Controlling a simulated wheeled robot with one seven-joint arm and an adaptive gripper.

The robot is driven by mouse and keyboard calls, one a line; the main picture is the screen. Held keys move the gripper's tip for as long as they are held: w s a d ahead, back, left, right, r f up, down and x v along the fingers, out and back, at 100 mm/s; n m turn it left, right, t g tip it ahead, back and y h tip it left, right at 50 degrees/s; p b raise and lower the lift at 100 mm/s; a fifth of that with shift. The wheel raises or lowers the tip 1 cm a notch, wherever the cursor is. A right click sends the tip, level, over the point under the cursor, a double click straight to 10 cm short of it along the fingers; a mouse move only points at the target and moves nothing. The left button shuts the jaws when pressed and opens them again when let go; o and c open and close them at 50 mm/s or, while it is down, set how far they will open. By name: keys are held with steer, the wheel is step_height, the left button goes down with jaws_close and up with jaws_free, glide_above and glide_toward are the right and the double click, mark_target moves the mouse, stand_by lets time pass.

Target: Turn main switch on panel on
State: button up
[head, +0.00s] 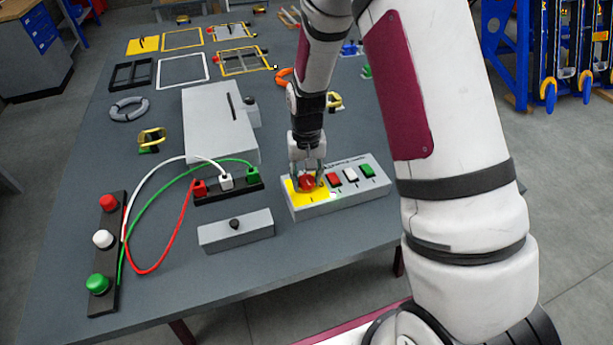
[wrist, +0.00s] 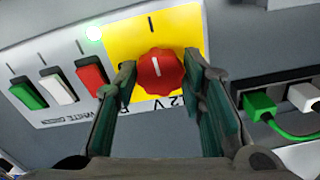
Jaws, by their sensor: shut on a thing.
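The grey control panel (head: 350,197) stands on the table, with a yellow field (head: 293,198) at its left end. The red main switch knob (head: 307,182) sits on that field and also shows in the wrist view (wrist: 161,77). My gripper (head: 308,178) reaches down from above and is shut on the knob, one finger on each side. In the wrist view, a white line on the knob points roughly toward a black mark on the yellow field. A green light (wrist: 93,33) glows beside the yellow field.
Red, white and green rocker switches (wrist: 57,86) lie along the same panel. A socket strip (head: 228,192) with red, white and green cables is to the left. A grey box with a small black knob (head: 236,231) stands in front. A larger grey box (head: 217,124) stands behind.

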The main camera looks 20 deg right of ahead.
mark_target(307, 180)
steer(key=shift+m, duration=0.3)
steer(key=o, duration=1.1)
steer(key=shift+o, duration=0.2)
steer(key=shift+r, duration=0.15)
step_height(307, 180, up, 12)
